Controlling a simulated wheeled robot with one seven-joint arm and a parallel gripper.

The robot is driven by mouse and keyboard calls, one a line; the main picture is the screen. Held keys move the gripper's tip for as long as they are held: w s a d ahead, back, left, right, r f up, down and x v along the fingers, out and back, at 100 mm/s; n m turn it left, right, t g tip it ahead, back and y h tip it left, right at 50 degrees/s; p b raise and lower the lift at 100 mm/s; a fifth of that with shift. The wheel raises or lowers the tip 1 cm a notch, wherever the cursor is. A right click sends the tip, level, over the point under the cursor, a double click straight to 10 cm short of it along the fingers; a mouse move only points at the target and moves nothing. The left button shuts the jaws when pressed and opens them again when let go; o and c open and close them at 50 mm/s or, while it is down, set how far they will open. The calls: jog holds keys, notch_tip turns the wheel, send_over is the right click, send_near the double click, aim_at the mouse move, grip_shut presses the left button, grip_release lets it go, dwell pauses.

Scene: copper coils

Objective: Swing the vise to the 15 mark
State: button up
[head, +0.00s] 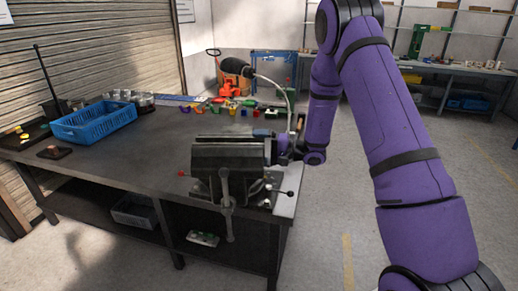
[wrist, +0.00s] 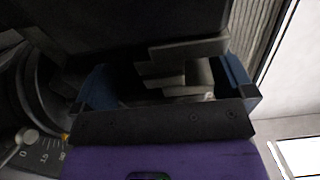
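The dark grey vise (head: 228,160) stands on the near right corner of the workbench, its screw handle hanging at the front. In the wrist view its dark body (wrist: 130,22) fills the top and left. A marked scale (wrist: 42,152) at lower left reads 0, 15 and the start of another number. A pale lever end lies close to the 0; no pointer is clear. My gripper (head: 264,134) is behind the vise's right end, partly hidden by it. In the wrist view, my gripper (wrist: 183,75) shows blue sides and grey stepped pieces against the dark vise. Its opening and contact are unclear.
The workbench (head: 130,160) also holds a blue crate (head: 94,122), several colored blocks and metal parts. A flexible lamp (head: 236,67) arches just behind the vise and my gripper. A ball-ended lever (head: 283,192) sticks out at the vise's lower right. Floor right of the bench is clear.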

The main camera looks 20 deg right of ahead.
jog(key=shift+d, duration=0.1)
jog(key=v, duration=1)
jog(key=shift+s+d, duration=0.15)
jog(key=shift+d, duration=0.15)
